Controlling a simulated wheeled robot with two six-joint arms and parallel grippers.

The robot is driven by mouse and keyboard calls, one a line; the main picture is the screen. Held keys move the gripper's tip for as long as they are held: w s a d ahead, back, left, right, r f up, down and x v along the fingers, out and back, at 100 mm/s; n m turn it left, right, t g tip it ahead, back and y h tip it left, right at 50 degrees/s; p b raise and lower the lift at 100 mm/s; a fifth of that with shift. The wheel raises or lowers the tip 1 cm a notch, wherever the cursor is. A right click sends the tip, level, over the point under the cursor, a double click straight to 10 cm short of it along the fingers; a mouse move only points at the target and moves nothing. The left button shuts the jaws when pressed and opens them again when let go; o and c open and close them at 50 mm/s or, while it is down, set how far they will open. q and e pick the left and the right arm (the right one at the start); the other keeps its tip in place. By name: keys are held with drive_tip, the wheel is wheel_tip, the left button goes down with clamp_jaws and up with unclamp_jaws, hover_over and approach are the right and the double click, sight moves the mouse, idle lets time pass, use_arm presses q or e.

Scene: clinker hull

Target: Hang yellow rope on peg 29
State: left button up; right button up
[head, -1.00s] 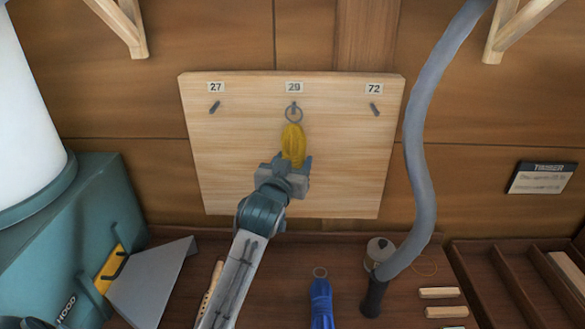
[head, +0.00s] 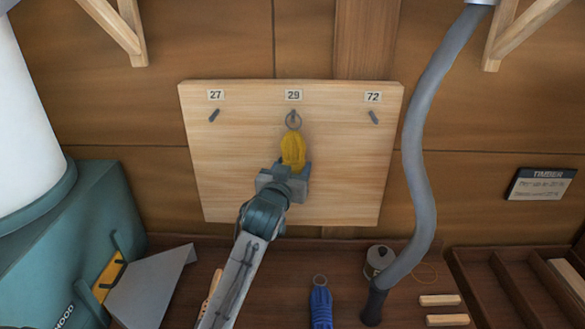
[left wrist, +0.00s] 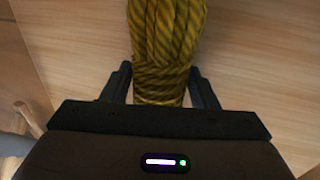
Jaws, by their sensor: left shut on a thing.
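The yellow rope (head: 293,150) is a bundled coil with a metal ring (head: 293,121) at its top, in front of the wooden peg board (head: 235,170). My left gripper (head: 292,168) is shut on the lower part of the coil. The left wrist view also shows the yellow rope (left wrist: 165,40) between the two dark fingers. The ring appears at peg 29 (head: 293,113), under the label 29 (head: 293,95); I cannot tell whether the peg passes through it. Peg 27 (head: 214,115) and peg 72 (head: 374,117) are bare. My right gripper is not in view.
A grey hose (head: 415,150) hangs right of the board. A blue rope bundle (head: 321,305) with a ring lies on the bench below, near a spool (head: 379,258) and wood blocks (head: 445,310). A teal machine (head: 70,240) stands at the left.

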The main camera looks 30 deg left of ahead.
use_arm(q)
drive_tip(key=o, duration=1.2)
drive_tip(key=shift+s+d+f+b, duration=0.15)
drive_tip(key=shift+s+b, duration=0.15)
drive_tip(key=shift+s, duration=0.2)
drive_tip(key=s+b, duration=0.1)
drive_tip(key=s, duration=0.2)
drive_tip(key=s+d+b, duration=0.1)
drive_tip(key=s, duration=0.2)
drive_tip(key=s+b, duration=0.1)
drive_tip(key=s, duration=0.2)
drive_tip(key=shift+s+d, duration=0.35)
